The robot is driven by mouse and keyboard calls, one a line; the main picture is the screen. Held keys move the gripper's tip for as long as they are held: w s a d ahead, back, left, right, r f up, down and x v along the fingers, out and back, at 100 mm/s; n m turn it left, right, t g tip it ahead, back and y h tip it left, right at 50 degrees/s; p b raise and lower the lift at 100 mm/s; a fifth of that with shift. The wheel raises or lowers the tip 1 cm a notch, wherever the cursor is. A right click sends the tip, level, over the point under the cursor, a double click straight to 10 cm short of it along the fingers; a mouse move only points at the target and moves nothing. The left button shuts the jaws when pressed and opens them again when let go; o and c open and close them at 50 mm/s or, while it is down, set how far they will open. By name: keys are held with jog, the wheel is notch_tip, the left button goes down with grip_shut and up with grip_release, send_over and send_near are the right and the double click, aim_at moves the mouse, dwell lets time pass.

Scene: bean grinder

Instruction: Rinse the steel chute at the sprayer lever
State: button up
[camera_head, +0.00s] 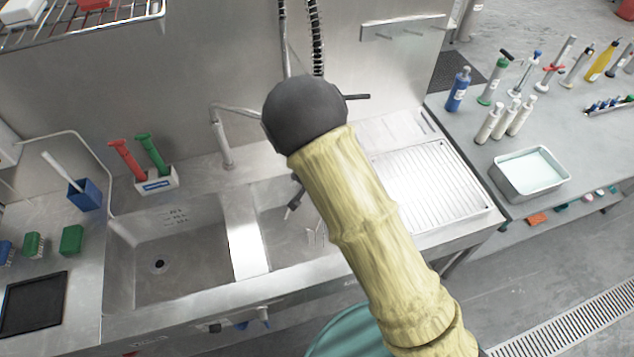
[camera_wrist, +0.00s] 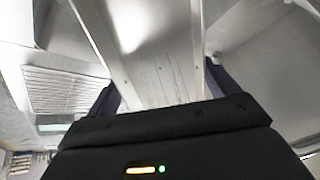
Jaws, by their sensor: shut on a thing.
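The steel chute (camera_wrist: 150,65) is a pale metal channel with raised side walls and small rivets, seen in the wrist view running away from my gripper (camera_wrist: 160,88). The dark fingers are shut on it, one at each side. In the head view my arm, in a yellow sleeve with a dark rounded end, hides the gripper and most or all of the chute. A coiled sprayer hose (camera_head: 317,45) hangs behind that dark end. A thin dark bar (camera_head: 357,97) sticks out to its right; I cannot tell if it is the sprayer lever. The sprayer head is hidden.
The left sink basin (camera_head: 165,245) is empty; the right basin (camera_head: 285,225) is partly covered by my arm. A faucet (camera_head: 222,140) stands behind them. The ribbed drainboard (camera_head: 435,190) is clear. Brushes in a holder (camera_head: 158,182) stand at the back left. A tray (camera_head: 530,187) and bottles stand right.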

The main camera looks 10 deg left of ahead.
jog(key=shift+w+d, duration=0.1)
jog(key=shift+w, duration=0.1)
jog(key=shift+w+d, duration=0.25)
jog(key=shift+w, duration=0.05)
jog(key=shift+s+r, duration=0.1)
dwell(0.7)
jog(key=shift+s+a, duration=0.4)
jog(key=shift+w, duration=0.1)
dwell(0.5)
jog(key=shift+w+d, duration=0.4)
jog(key=shift+s+a, duration=0.1)
jog(key=shift+s, duration=0.05)
dwell(0.4)
jog(key=shift+s+a, duration=0.3)
jog(key=shift+s, duration=0.05)
jog(key=shift+d, duration=0.1)
dwell(0.4)
